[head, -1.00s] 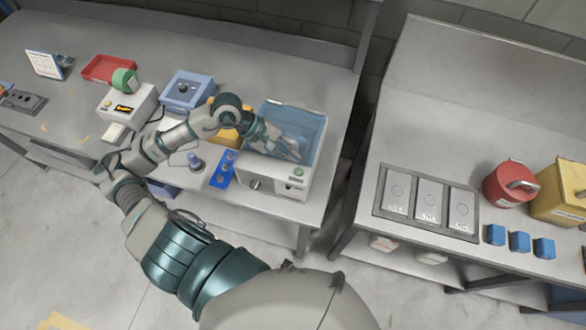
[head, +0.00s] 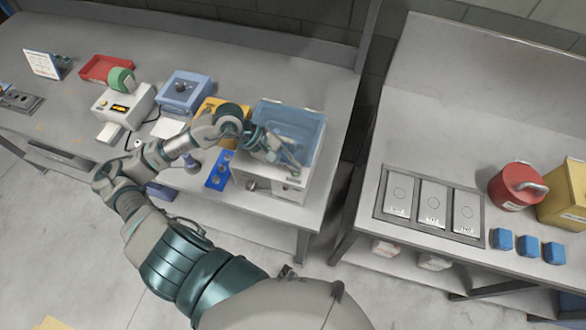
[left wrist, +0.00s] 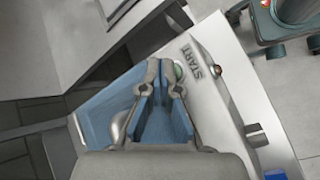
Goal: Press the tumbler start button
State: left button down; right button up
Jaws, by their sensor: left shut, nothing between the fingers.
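The tumbler is a white box with a see-through blue tub (head: 300,120) on top, near the right end of the left bench. My right gripper is not in view.
A blue holder (head: 220,170) lies left of the tumbler, with a yellow box (head: 207,110) behind. A blue device (head: 185,92), a white device (head: 123,103) and a red tray (head: 106,68) stand further left. A gap separates the right bench (head: 440,150).

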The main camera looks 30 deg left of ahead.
pick_arm(q)
jog(key=shift+d+r, duration=0.15)
jog(key=shift+d, duration=0.7)
jog(key=shift+a, duration=0.9)
jog(key=shift+a+f, duration=0.2)
jog(key=shift+d, duration=0.9)
jog(key=shift+d+f+b, duration=0.15)
jog(key=shift+f+b, duration=0.05)
jog(key=shift+b, duration=0.35)
jog(key=shift+a+f, duration=0.1)
jog(key=shift+a, duration=0.6)
jog(key=shift+d, duration=0.65)
jog(key=shift+b, duration=0.3)
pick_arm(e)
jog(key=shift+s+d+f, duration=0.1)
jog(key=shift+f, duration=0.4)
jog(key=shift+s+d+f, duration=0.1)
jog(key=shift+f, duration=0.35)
